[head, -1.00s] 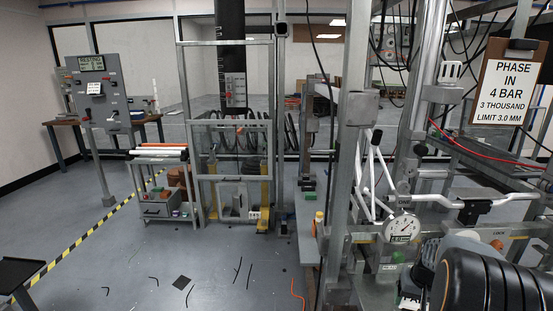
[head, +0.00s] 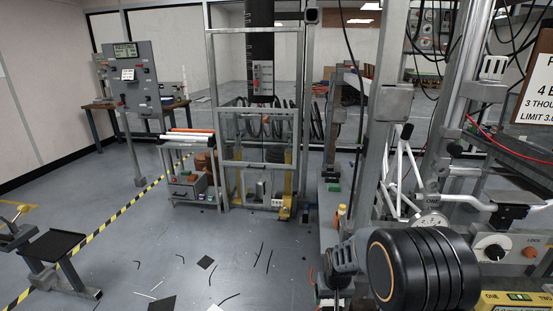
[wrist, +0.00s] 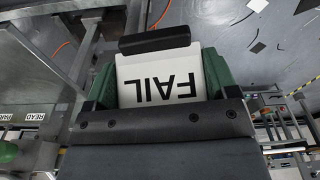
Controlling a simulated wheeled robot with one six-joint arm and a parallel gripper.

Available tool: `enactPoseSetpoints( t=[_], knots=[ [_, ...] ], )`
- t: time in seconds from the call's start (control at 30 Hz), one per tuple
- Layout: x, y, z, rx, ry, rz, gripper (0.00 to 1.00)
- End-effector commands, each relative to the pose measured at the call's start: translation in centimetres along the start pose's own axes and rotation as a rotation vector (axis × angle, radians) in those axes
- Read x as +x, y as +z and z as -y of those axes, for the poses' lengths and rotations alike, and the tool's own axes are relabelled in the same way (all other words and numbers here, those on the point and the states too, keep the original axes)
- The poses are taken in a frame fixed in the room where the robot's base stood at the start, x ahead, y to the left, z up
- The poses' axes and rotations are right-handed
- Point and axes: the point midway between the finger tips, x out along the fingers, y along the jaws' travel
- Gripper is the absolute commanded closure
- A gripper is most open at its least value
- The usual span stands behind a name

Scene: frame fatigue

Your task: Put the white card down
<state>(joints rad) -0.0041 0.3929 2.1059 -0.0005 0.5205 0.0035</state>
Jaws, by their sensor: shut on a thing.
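The white card (wrist: 160,80) shows in the wrist view with "FAIL" in black letters, upside down in the picture. My gripper (wrist: 158,72) is shut on it. A dark bar lies across the card's upper edge and green sides flank it. The card's lower edge is hidden behind a dark plate. In the head view my black arm link stands at the lower right, and the gripper and held card cannot be made out there.
A grey panel (head: 133,75) on a post stands at the left, with a small white label. A steel test frame (head: 258,110) stands in the middle. A bike frame (head: 400,175) sits in a rig at right. The grey floor (head: 130,235) has scattered dark strips and some open room.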

Motion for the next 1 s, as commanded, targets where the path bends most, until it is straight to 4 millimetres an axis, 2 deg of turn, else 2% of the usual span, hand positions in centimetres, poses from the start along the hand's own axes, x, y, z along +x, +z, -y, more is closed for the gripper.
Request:
enactPoseSetpoints(
  t=[0.03, 0.5, 0.7, 1.0],
  knots=[
    [-1.1, 0.0, 0.0, 0.000, 0.000, 0.003, 0.46],
    [-6.9, 0.3, 0.0, 0.001, 0.000, 0.004, 0.46],
    [-8.3, 0.7, -0.1, 0.001, 0.000, 0.003, 0.46],
    [-8.8, 0.9, -0.1, 0.001, 0.000, 0.001, 0.46]
  ],
)
